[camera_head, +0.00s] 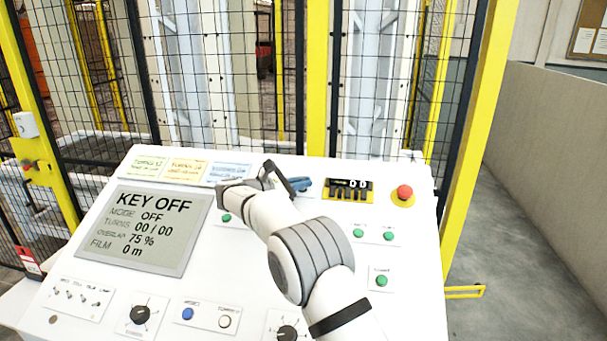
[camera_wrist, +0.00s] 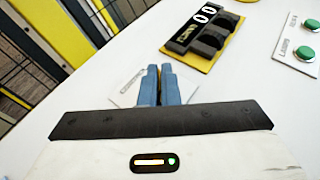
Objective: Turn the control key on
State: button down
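The control panel (camera_head: 100,262) has a screen (camera_head: 155,228) that reads KEY OFF, mode OFF, turns 00/00. My gripper (camera_head: 303,185) is at the panel's upper middle, left of the counter. In the wrist view my gripper's two blue fingers (camera_wrist: 160,80) are nearly together, with a narrow dark gap between them. Their tips are over a small white label plate (camera_wrist: 127,88). The control key itself is hidden between or behind the fingers. The fingers appear shut on it. Whether it has turned cannot be seen directly.
A black and yellow counter (camera_head: 348,190) reading 00 and a red emergency button (camera_head: 404,192) lie right of my gripper. Green buttons (camera_head: 381,280), a dark knob (camera_head: 139,315) and small switches (camera_head: 80,293) are on the panel. A yellow-framed mesh fence (camera_head: 317,80) stands behind.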

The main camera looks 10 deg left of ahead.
jog(key=shift+r+m+g+h+p, duration=0.15)
jog(key=shift+m+g+h+p, duration=0.35)
jog(key=shift+m+g+p, duration=0.5)
jog(key=c, duration=2.1)
grip_release()
jog(key=shift+c, duration=0.2)
jog(key=o, duration=0.5)
jog(key=shift+c, duration=0.2)
jog(key=shift+s+a, duration=0.15)
jog(key=shift+a, duration=0.1)
jog(key=b+v, duration=0.1)
jog(key=v, duration=0.6)
jog(key=shift+a, duration=0.1)
